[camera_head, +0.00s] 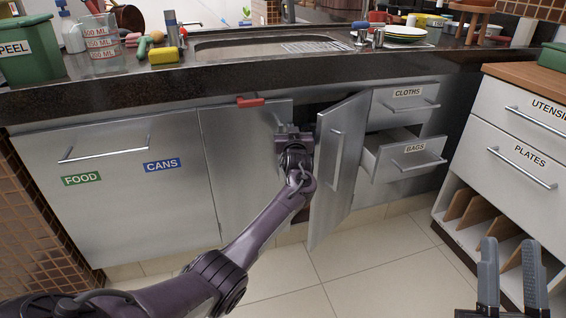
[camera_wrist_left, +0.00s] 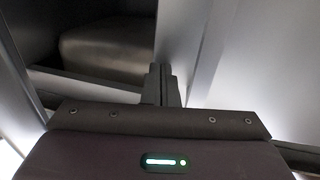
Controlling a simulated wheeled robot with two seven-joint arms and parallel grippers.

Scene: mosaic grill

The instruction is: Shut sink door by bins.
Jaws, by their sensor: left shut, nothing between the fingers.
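The sink door by the bins (camera_head: 235,165) is the grey panel right of the front labelled FOOD and CANS (camera_head: 115,170). It stands near the cabinet front; I cannot tell exactly how far ajar. The other sink door (camera_head: 333,175) is swung well out, with a dark opening between the two. My left gripper (camera_head: 293,135) is at that opening, by the free edge of the door by the bins. Its fingers are shut and empty in the left wrist view (camera_wrist_left: 162,85); contact with the door is unclear. My right gripper (camera_head: 510,278) is open and empty at the lower right.
The bags drawer (camera_head: 408,158) is pulled partly out beside the open right door. The dark counter (camera_head: 120,92) overhangs the cabinets. The tiled floor (camera_head: 375,270) in front is clear.

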